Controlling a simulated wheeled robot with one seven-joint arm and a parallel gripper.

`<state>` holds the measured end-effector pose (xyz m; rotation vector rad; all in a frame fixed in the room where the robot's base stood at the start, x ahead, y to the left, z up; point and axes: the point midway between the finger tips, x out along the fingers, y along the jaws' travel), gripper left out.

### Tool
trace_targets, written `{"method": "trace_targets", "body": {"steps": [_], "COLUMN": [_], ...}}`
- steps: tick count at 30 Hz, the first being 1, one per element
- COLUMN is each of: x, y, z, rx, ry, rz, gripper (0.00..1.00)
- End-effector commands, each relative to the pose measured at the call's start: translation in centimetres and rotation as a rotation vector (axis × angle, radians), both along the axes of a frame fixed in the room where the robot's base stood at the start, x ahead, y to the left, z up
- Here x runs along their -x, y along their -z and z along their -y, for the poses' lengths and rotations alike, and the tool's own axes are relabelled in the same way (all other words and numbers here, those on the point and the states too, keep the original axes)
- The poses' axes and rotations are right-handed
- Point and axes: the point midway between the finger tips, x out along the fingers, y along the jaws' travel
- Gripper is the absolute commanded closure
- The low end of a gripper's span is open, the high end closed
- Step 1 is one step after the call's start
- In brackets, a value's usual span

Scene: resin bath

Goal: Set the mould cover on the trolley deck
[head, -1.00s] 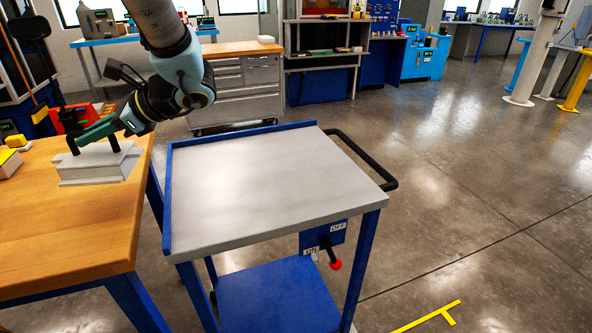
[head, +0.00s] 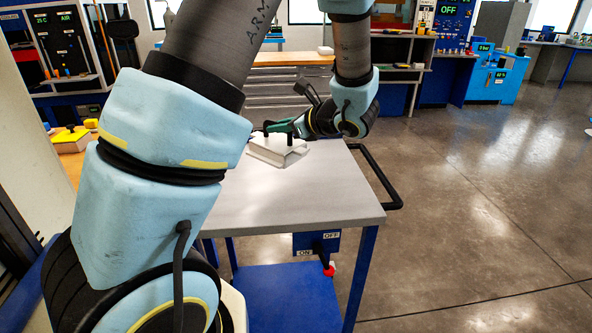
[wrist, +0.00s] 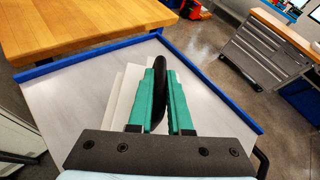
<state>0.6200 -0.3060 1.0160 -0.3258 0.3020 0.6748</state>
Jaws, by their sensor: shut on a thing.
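The mould cover (head: 276,152) is a pale grey stepped block with a black handle. My gripper (head: 281,128) is shut on that handle and holds the cover over the far part of the grey trolley deck (head: 300,195). In the wrist view the green fingers (wrist: 160,90) close around the black handle, and part of the pale cover (wrist: 122,95) shows beside them over the deck (wrist: 70,100). The cover looks level. I cannot tell whether its underside touches the deck. My arm hides the deck's left side in the head view.
A raised blue lip (wrist: 90,61) edges the deck near the wooden bench (wrist: 80,25). The trolley's black push handle (head: 380,178) sticks out right. A red-tipped lever (head: 328,266) hangs below the deck. The deck's near part is bare.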

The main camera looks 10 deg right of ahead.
Motion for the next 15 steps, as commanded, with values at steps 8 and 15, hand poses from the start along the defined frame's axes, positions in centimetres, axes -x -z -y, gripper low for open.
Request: {"method": "trace_targets", "body": {"steps": [8,15], "x": [0.0,0.0], "y": [4.1,5.7], "z": [-0.1,0.0], "rx": [-0.003,-0.003], "ry": [0.000,0.002], "rz": [-0.001,0.000], "gripper": [1.00,1.00]}}
